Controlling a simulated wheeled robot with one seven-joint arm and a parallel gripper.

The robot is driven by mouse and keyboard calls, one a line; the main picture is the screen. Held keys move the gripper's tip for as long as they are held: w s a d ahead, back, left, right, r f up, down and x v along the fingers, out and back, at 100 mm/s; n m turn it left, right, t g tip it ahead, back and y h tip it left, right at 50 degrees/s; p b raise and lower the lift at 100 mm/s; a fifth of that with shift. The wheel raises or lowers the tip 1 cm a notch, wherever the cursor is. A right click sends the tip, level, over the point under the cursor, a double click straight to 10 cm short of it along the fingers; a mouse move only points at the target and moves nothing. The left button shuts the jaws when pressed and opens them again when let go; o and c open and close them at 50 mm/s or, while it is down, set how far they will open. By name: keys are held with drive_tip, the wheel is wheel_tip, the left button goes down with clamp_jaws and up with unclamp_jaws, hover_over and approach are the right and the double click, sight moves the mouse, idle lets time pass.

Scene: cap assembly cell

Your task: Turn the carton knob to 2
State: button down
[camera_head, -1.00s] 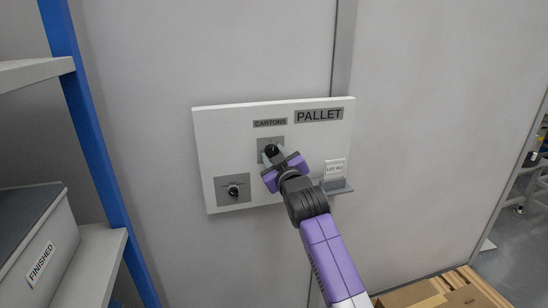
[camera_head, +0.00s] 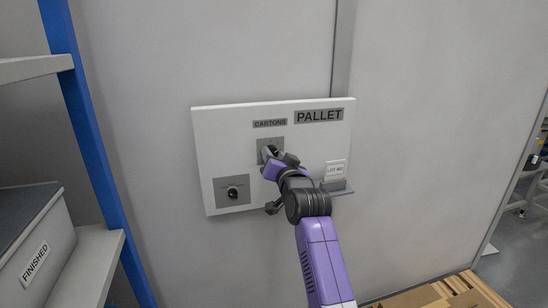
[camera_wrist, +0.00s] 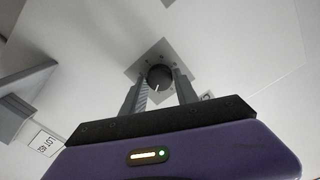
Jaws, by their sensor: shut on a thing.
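The carton knob is a round black dial with a white pointer line, and it shows between my fingers in the wrist view (camera_wrist: 160,77). It sits on a grey square plate (camera_head: 276,143) under the "CARTONS" label (camera_head: 270,123) on a white panel. My gripper (camera_head: 268,155) is at the knob, shut on it, with one finger on each side in the wrist view (camera_wrist: 160,90). In the head view my gripper hides most of the knob. I cannot read the numbers around it, so the setting cannot be told.
A second black knob (camera_head: 232,193) sits on a grey plate at the panel's lower left. A "PALLET" label (camera_head: 319,115) is at the upper right. A lot card (camera_head: 335,169) stands in a small grey holder (camera_head: 336,186). Shelving with a "FINISHED" bin (camera_head: 40,240) is at left.

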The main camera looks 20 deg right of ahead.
drive_tip(key=m, duration=0.5)
drive_tip(key=shift+f+m+p, duration=0.1)
drive_tip(key=shift+m+p, duration=0.2)
drive_tip(key=shift+p, duration=0.05)
idle(0.4)
drive_tip(key=c, duration=0.9)
unclamp_jaws()
drive_tip(key=shift+c, duration=0.2)
drive_tip(key=s, duration=0.8)
drive_tip(key=shift+b, duration=0.4)
drive_tip(key=shift+w, duration=0.1)
